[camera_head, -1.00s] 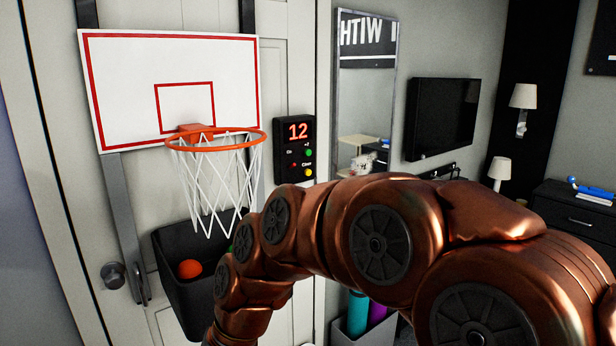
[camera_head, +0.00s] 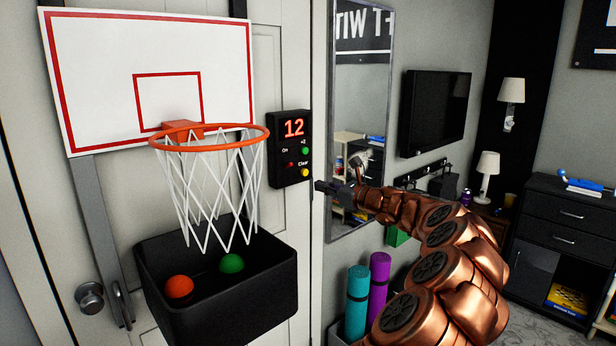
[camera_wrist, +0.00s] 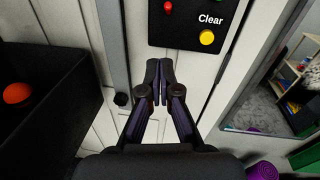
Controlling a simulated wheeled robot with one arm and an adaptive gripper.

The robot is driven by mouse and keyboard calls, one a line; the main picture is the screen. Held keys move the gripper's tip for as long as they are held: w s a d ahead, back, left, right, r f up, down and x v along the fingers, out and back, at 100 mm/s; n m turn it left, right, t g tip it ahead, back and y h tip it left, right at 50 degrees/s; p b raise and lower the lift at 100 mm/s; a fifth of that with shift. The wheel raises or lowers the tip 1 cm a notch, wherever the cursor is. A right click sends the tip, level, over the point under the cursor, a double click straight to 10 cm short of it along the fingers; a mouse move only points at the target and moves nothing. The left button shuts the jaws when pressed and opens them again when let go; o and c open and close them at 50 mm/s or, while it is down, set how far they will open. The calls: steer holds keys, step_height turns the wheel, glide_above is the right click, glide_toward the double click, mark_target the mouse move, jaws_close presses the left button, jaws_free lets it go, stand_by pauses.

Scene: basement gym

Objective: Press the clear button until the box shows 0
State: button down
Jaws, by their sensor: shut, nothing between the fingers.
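The black score box (camera_head: 291,149) hangs on the door right of the hoop and shows 12 in red digits. My gripper (camera_head: 320,187) is shut and empty, just right of and below the box. In the wrist view my shut gripper (camera_wrist: 159,66) points at the box's lower edge, with the yellow Clear button (camera_wrist: 207,37) above and right of the fingertips, apart from them.
The hoop (camera_head: 210,137) and black ball bin (camera_head: 270,270), holding an orange ball (camera_head: 179,287) and a green ball (camera_head: 232,263), are left of the box. A wall mirror (camera_head: 360,110) is close right of my gripper. Rolled mats (camera_head: 378,285) stand below.

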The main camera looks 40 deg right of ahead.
mark_target(306, 173)
steer(key=s+d+f+m+h, duration=0.1)
steer(key=s+d+m+h, duration=0.1)
steer(key=d, duration=0.4)
steer(key=shift+d+f+m+t+h, duration=0.15)
steer(key=shift+d+m+t+h, duration=0.15)
steer(key=shift+m, duration=0.1)
steer(key=shift+w+p, duration=1.75)
steer(key=shift+w, duration=5.2)
